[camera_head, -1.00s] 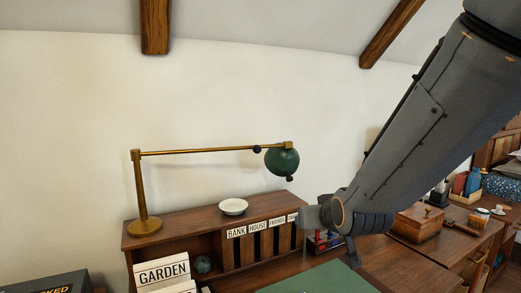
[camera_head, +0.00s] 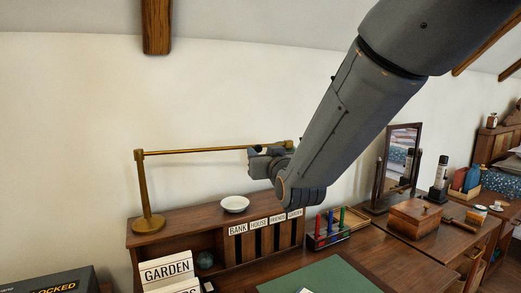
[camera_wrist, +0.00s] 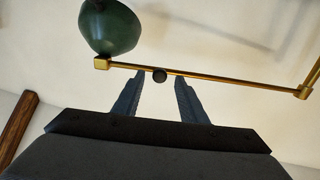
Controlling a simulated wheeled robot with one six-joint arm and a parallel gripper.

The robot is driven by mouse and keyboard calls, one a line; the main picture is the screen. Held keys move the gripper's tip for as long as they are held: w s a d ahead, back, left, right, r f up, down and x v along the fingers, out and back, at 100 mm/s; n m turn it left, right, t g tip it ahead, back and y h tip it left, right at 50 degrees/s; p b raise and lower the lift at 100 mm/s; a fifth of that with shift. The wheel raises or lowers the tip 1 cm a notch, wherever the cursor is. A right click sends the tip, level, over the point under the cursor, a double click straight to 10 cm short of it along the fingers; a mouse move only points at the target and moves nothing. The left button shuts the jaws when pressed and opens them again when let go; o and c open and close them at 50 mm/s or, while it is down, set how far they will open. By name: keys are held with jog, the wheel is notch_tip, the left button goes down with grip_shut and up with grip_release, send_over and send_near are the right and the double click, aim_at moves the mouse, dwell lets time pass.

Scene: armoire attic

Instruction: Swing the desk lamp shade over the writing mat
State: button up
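The brass desk lamp (camera_head: 148,195) stands on the left of the desk's top shelf, its long arm (camera_head: 200,151) reaching right. The green shade hangs at the arm's far end; my gripper and arm hide most of it in the head view, but it shows at top left in the wrist view (camera_wrist: 110,27). My gripper (camera_wrist: 157,78) is open, its fingers pointing at the lamp arm. The green writing mat (camera_head: 325,278) lies on the desk below.
A white bowl (camera_head: 234,204) sits on the shelf below the lamp arm. Labelled pigeonholes (camera_head: 265,240) and a GARDEN sign (camera_head: 166,268) are below. A rack of coloured bottles (camera_head: 328,232), a wooden box (camera_head: 415,217) and a mirror (camera_head: 402,160) stand to the right.

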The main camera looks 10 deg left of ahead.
jog(key=shift+x, duration=0.8)
jog(key=shift+c, duration=0.5)
grip_shut()
jog(key=shift+s, duration=0.1)
